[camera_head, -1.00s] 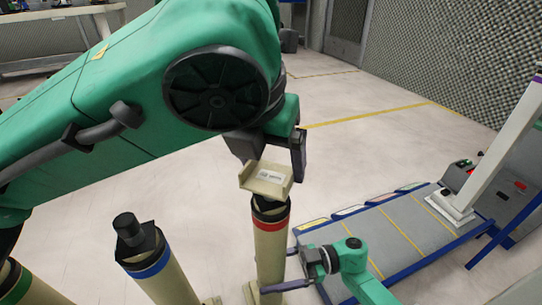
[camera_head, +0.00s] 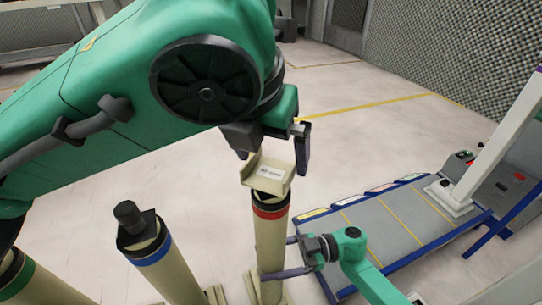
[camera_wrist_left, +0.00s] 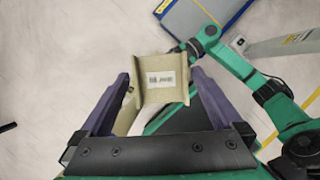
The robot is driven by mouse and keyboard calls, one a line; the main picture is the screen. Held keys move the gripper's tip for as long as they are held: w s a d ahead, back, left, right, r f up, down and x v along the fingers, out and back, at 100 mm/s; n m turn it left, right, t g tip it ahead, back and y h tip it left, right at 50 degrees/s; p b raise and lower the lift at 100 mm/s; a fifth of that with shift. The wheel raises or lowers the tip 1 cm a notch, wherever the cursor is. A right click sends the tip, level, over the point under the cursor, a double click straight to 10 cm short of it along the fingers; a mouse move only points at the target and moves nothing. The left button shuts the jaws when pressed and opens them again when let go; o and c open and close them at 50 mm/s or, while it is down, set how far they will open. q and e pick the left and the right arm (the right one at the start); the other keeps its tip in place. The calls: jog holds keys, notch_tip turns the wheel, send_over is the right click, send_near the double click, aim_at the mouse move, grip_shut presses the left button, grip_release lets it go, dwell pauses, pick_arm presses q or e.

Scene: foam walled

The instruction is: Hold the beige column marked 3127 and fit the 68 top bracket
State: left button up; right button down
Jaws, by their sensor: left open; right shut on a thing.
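The beige column with a red band (camera_head: 270,240) stands upright in the middle of the head view. Its number is not readable. The beige bracket (camera_head: 268,174), with raised side flanges and a white label, sits at the column's top above a black collar. Whether it is fully seated I cannot tell. My left gripper (camera_head: 274,154) is open above and around the bracket. In the left wrist view, the bracket (camera_wrist_left: 160,80) lies between the two spread fingers, with gaps beside it. My right gripper (camera_head: 291,258) is shut on the column's lower part.
A blue-banded column (camera_head: 158,262) with a black top stands to the left, and a green-banded one (camera_head: 22,278) stands at the far left edge. A grey platform with blue edges (camera_head: 400,235) lies at right. Open floor lies behind.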

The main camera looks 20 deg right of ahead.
pick_arm(q)
jog(key=v, duration=1)
jog(key=shift+r, duration=0.35)
jog(key=shift+s+a, duration=0.1)
jog(key=shift+a, duration=0.05)
pick_arm(e)
grip_release()
jog(key=shift+d, duration=0.1)
